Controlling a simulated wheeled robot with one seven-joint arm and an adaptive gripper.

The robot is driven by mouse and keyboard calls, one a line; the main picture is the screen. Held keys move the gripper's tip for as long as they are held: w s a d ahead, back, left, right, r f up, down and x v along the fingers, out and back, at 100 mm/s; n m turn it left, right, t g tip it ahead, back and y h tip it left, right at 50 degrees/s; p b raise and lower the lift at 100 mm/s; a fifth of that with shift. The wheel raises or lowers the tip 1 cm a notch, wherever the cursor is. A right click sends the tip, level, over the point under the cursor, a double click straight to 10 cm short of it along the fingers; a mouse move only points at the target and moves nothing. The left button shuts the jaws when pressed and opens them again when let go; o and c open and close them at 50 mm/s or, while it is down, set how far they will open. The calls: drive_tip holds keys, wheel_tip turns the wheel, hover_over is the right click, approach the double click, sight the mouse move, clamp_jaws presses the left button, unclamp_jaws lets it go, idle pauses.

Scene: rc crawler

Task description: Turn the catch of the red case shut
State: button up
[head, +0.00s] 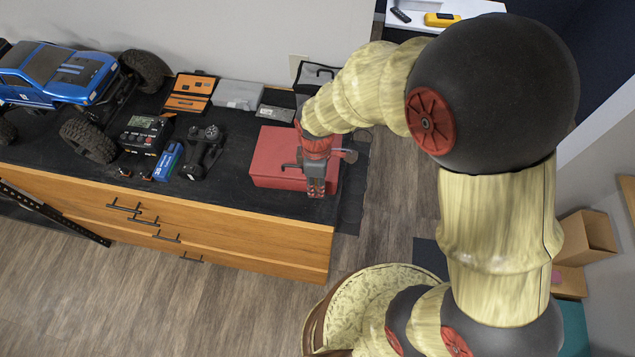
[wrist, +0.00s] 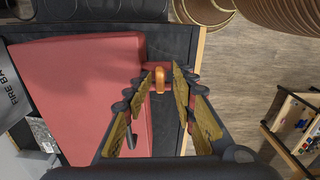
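The red case (head: 270,158) lies closed on the black bench top, near its right end. It also fills the left half of the wrist view (wrist: 75,85). Its catch (wrist: 159,80) is a small orange-brown piece at the case's edge. My gripper (head: 316,192) points down over the front right part of the case. In the head view the gripper hides the catch.
The black bench top (head: 225,180) holds a blue model truck (head: 60,72), a charger (head: 145,133), a blue battery (head: 168,162) and a black controller (head: 203,150), all left of the case. An orange tool case (head: 190,92) stands behind. The wooden drawers (head: 250,240) front open floor.

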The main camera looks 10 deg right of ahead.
drive_tip(key=shift+r, duration=0.1)
drive_tip(key=shift+r, duration=3.9)
drive_tip(key=shift+s+m, duration=0.1)
drive_tip(key=shift+m, duration=0.7)
drive_tip(key=s+d+f+m+t+b, duration=0.3)
drive_tip(key=s+d+m+b, duration=0.8)
drive_tip(key=b, duration=1.1)
drive_tip(key=s+m+t, duration=0.1)
drive_tip(key=m+t, duration=0.1)
drive_tip(key=shift+d+t, duration=0.3)
